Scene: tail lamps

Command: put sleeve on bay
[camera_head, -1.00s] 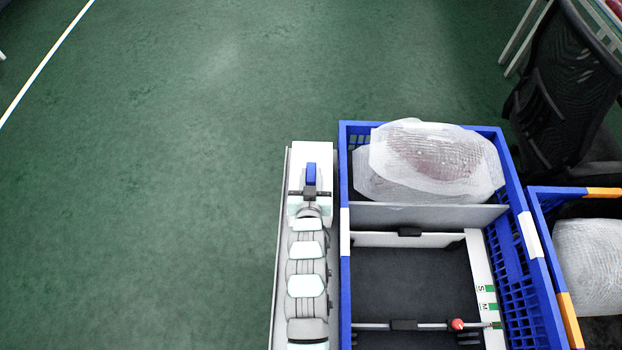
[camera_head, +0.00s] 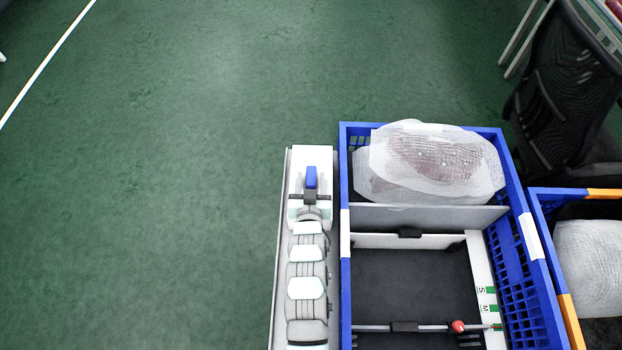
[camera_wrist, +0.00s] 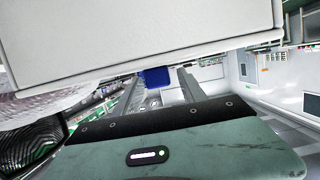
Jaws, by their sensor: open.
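A dark reddish lamp wrapped in a white mesh sleeve (camera_head: 432,162) lies in the back compartment of the blue crate (camera_head: 344,270). The bay (camera_head: 410,285) in front of it, behind a light divider, has a bare dark floor. My gripper (camera_wrist: 158,77) shows in the wrist view as two grey fingers spread apart. No sleeve is between them. A blue block (camera_wrist: 155,77) shows between and beyond the fingers. White mesh (camera_wrist: 40,105) shows at the left edge of the wrist view. I cannot make out the fingers in the head view.
A rod with a red knob (camera_head: 457,326) crosses the bay beside a strip marked S and M. A second blue crate (camera_head: 545,215) at right holds another white mesh-wrapped item (camera_head: 590,265). A black chair (camera_head: 570,100) stands behind it. Green floor at left is clear.

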